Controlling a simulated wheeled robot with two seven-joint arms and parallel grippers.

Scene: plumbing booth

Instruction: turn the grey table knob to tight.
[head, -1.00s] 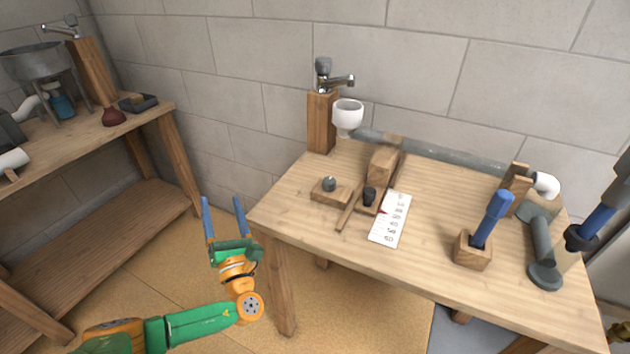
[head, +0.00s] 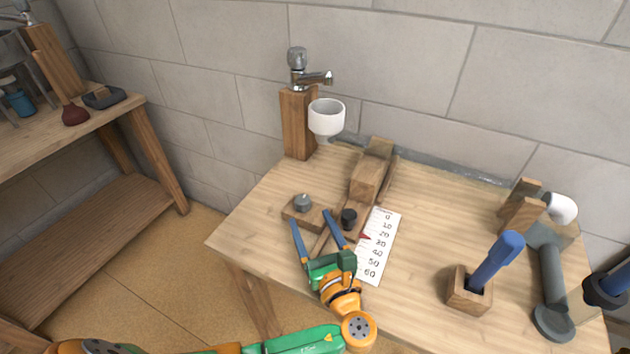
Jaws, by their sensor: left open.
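The grey table knob (head: 302,202) sits on a small wooden block (head: 299,215) near the left edge of the table. It is a short round cap. My left gripper (head: 311,228) reaches in from the front with its two blue fingers spread and nothing between them. Its fingertips are just in front of the knob's block in the picture; I cannot tell their height above the table. My right gripper does not show clearly; a dark blue part (head: 607,287) at the right edge may belong to another thing.
A black knob (head: 348,218) on a wooden slide stands right of the grey knob. A white scale card (head: 378,247) with a red pointer lies beside it. A white cup (head: 326,117) under a tap (head: 309,75) is behind. A blue-handled tool (head: 496,262) stands in a block at right.

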